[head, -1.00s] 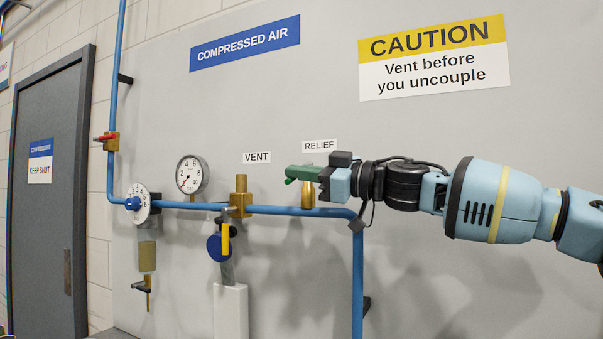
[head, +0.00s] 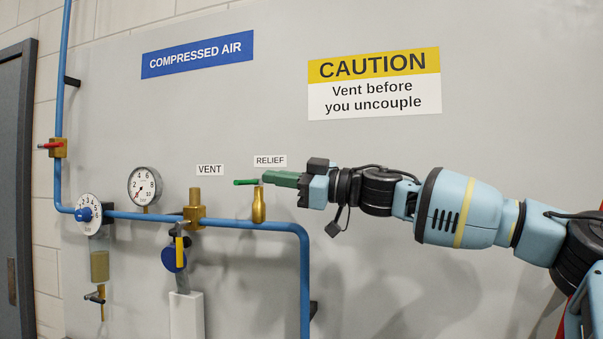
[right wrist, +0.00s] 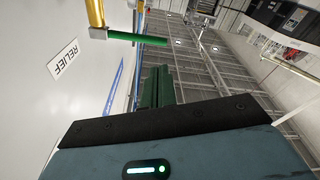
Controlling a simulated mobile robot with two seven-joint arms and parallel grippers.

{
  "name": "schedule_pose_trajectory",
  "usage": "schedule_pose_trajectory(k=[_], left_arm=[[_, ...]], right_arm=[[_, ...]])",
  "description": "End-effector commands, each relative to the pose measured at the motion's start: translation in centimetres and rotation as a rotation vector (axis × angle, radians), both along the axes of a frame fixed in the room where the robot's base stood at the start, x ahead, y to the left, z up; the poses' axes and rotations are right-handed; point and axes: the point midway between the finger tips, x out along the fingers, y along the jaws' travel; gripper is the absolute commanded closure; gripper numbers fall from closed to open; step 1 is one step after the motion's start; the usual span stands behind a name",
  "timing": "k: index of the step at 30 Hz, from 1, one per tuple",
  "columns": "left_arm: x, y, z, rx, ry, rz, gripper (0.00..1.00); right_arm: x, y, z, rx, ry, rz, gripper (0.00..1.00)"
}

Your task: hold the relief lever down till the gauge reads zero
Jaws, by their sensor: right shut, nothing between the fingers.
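The relief lever (head: 246,182) is a thin green bar on top of the brass relief valve (head: 259,207), below the RELIEF label. It sticks out to the left, about level. It also shows in the right wrist view (right wrist: 137,38). My right gripper (head: 281,179), with green fingers, is shut and empty. It is just right of the valve at about lever height, apart from the lever in the right wrist view. The round white gauge (head: 145,186) stands on the pipe at left. Its red needle points down-left, near the low end of the scale. My left gripper is out of view.
A blue pipe (head: 240,224) runs along the wall and turns down below my right gripper. The vent valve (head: 194,209), a regulator dial (head: 88,208) and a yellow-handled valve (head: 180,252) are further left.

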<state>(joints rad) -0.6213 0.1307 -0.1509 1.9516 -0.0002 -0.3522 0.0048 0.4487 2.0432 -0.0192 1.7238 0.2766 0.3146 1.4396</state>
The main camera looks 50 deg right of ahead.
Motion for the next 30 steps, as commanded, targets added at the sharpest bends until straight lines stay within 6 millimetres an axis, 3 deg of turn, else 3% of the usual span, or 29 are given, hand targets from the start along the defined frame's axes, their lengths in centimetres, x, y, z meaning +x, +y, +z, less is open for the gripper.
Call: schedule_pose_trajectory(k=[2, 9, 30], left_arm=[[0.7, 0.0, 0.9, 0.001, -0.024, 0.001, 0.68], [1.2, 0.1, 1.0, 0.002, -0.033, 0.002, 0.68], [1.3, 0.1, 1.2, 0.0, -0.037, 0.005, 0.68]], right_arm=[[-1.5, -0.4, 0.5, 0.001, -0.013, 0.002, 1.0], [-2.7, -1.2, -0.2, 0.0, -0.003, 0.0, 1.0], [-3.1, -1.4, -0.4, 0.0, -0.001, 0.001, 1.0]])
